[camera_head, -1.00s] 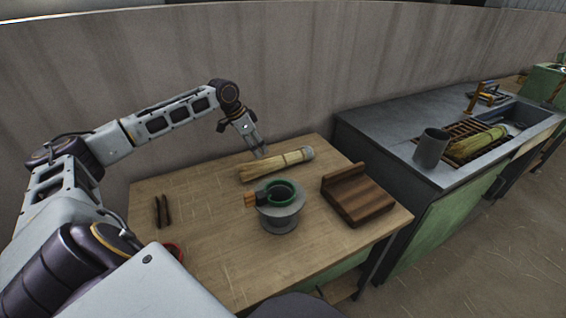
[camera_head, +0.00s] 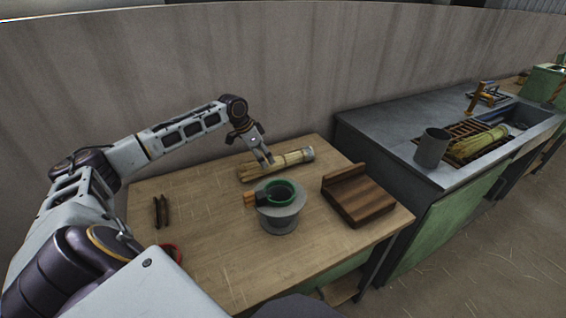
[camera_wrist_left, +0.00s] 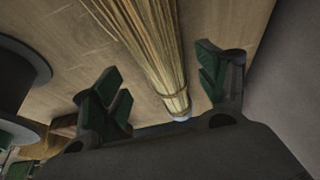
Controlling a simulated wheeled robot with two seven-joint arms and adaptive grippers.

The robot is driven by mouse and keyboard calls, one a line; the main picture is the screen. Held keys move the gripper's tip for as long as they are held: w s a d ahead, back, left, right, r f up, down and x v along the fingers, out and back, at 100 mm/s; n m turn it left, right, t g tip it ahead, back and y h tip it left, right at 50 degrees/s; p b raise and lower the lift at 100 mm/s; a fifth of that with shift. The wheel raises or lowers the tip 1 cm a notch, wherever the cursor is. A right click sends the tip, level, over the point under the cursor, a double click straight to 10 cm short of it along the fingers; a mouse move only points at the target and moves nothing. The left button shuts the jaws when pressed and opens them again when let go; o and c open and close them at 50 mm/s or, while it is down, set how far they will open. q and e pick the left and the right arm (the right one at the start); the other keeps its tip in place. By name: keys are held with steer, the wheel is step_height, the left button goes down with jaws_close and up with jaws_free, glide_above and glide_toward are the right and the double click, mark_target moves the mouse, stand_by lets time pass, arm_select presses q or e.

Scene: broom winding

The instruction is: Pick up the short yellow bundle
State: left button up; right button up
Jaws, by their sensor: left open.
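The short yellow bundle (camera_head: 290,160) lies on the wooden table near its back edge, with a pale band and a light cap at its right end. In the left wrist view the bundle (camera_wrist_left: 150,40) runs between the two open fingers of my left gripper (camera_wrist_left: 165,90). In the head view my left gripper (camera_head: 265,162) is over the middle of the bundle and hides part of it. The fingers are apart and not closed on it. My right gripper is not in view.
A grey spool with a green ring (camera_head: 280,222) stands just in front of the bundle. A brown wooden block (camera_head: 358,200) is to the right, and dark sticks (camera_head: 162,211) lie left. A sink counter (camera_head: 385,125) with another yellow bundle (camera_head: 478,144) stands right. The wall is close behind.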

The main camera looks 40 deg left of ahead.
mark_target(266, 161)
arm_select(q)
steer(key=shift+w+d+f, duration=0.1)
steer(key=shift+w+f, duration=0.05)
steer(key=shift+f, duration=0.25)
steer(key=shift+w+d+f+b, duration=0.1)
steer(key=shift+w+f+b, duration=0.25)
steer(key=shift+f, duration=0.25)
steer(key=shift+w+f, duration=0.1)
steer(key=shift+f, duration=0.25)
steer(key=shift+b+x, duration=0.4)
steer(key=shift+x, duration=0.75)
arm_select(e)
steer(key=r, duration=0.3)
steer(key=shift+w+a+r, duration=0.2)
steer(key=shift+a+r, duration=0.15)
arm_select(q)
steer(key=shift+f+p, duration=0.2)
steer(key=shift+p, duration=0.55)
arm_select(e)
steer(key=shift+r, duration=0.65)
arm_select(q)
steer(key=c, duration=1.1)
